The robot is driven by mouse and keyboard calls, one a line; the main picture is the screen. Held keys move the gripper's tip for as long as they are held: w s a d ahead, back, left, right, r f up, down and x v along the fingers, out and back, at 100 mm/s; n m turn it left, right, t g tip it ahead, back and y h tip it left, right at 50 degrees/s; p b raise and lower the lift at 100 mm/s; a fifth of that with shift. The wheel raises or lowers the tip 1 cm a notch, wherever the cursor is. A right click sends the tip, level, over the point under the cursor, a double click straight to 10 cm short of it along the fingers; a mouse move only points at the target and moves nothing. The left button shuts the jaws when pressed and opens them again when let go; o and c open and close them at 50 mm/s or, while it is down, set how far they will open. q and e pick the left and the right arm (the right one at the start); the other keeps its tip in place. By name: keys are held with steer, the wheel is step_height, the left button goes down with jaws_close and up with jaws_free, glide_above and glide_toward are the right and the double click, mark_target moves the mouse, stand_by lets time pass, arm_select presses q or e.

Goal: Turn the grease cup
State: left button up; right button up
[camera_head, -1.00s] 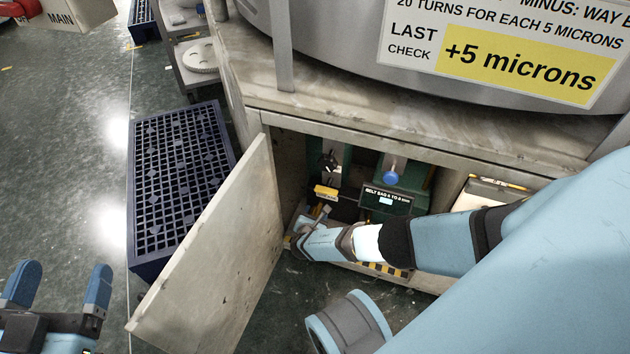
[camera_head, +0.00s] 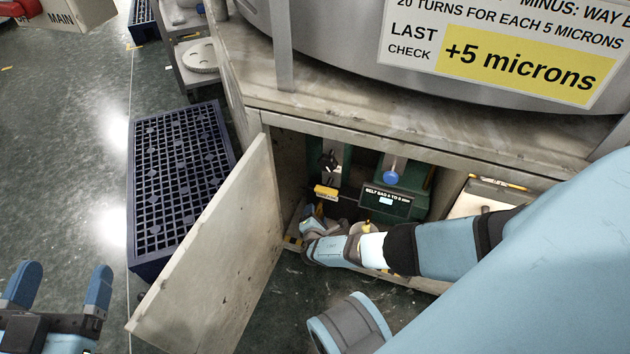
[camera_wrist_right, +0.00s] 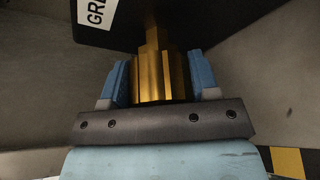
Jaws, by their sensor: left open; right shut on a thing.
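The grease cup (camera_wrist_right: 160,78) is a brass-coloured ribbed piece with a narrower stem, below a dark block with a white label partly reading "GRE". In the right wrist view my right gripper (camera_wrist_right: 160,82) has its blue fingers on both sides of the cup and is shut on it. My left gripper (camera_head: 58,288) is open and empty at the lower left, over the floor.
The cabinet door (camera_head: 215,260) stands open left of my right arm. A display box (camera_head: 386,201) and a blue knob (camera_head: 390,178) are inside the cabinet. A dark blue grid platform (camera_head: 180,180) lies on the floor at left. A large sign (camera_head: 500,50) hangs above.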

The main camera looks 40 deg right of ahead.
steer(key=shift+m+t, duration=0.4)
steer(key=shift+m, duration=0.2)
steer(key=shift+d, duration=0.1)
steer(key=o, duration=0.9)
steer(key=shift+s, duration=0.1)
